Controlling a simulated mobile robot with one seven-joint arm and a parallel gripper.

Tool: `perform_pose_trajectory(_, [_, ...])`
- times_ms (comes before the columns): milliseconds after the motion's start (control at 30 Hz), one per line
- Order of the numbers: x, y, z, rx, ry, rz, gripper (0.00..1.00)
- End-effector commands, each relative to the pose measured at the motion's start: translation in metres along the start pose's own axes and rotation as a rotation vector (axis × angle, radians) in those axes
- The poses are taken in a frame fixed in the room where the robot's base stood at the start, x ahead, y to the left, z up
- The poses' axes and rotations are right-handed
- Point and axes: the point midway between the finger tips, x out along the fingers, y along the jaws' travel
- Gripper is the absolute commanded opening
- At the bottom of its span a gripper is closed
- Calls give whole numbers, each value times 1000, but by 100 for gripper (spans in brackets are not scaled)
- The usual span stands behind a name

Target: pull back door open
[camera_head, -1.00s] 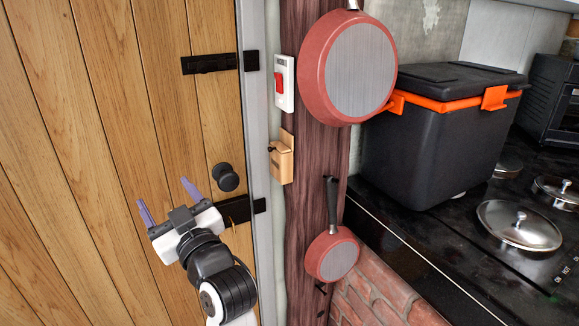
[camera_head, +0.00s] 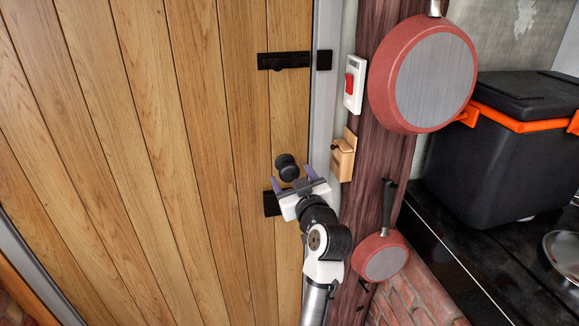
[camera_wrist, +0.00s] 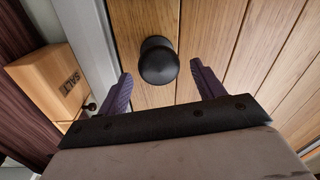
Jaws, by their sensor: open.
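The wooden plank door (camera_head: 190,150) fills the left of the head view and looks shut against its grey frame. Its round black knob (camera_head: 287,167) sits near the right edge of the door. In the wrist view the knob (camera_wrist: 159,61) lies ahead of and between my two purple fingers. My gripper (camera_head: 294,175) is open and empty, just below the knob in the head view. It also shows in the wrist view (camera_wrist: 160,85), with clear space between fingers and knob. A black latch (camera_head: 284,60) is higher on the door.
A wooden salt box (camera_head: 343,158) and a white switch with a red rocker (camera_head: 353,85) are right of the door frame. Two red pans, large (camera_head: 422,75) and small (camera_head: 381,257), hang on the dark post. A black cooler box (camera_head: 500,150) stands on the counter.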

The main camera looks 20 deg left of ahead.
Motion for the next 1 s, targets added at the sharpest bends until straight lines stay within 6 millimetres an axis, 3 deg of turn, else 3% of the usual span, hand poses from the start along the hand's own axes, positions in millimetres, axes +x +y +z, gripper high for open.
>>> perform_pose_trajectory(233, [29,0,0,1,-1,0,68])
perform_pose_trajectory(600, [34,0,0,-1,0,1,66])
perform_pose_trajectory(1000, [34,0,0,0,0,1,14])
